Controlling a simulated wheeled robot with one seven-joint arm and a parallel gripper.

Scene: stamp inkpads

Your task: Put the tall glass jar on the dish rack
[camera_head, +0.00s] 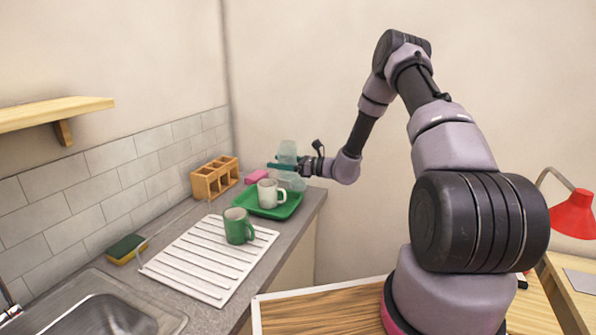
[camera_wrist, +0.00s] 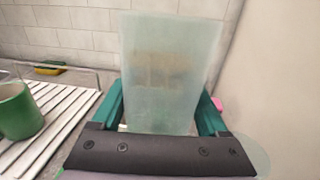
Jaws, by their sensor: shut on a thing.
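The tall glass jar (camera_wrist: 165,75) is pale and see-through. It stands upright between the green fingers of my gripper (camera_wrist: 162,112) in the wrist view. In the head view the jar (camera_head: 287,150) shows small above the green tray's far end, with my gripper (camera_head: 284,165) shut on it. The dish rack (camera_head: 205,262) is white and slatted and lies on the counter, to the left of the jar and nearer the camera. It shows at the left edge of the wrist view (camera_wrist: 62,118).
A green mug (camera_head: 238,227) stands on the rack's right part. A white mug (camera_head: 268,193) and a clear glass vessel (camera_head: 292,181) are at the green tray (camera_head: 262,211). A wooden box (camera_head: 212,180), pink block (camera_head: 256,176), sponge (camera_head: 126,248) and sink (camera_head: 95,315) are nearby.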

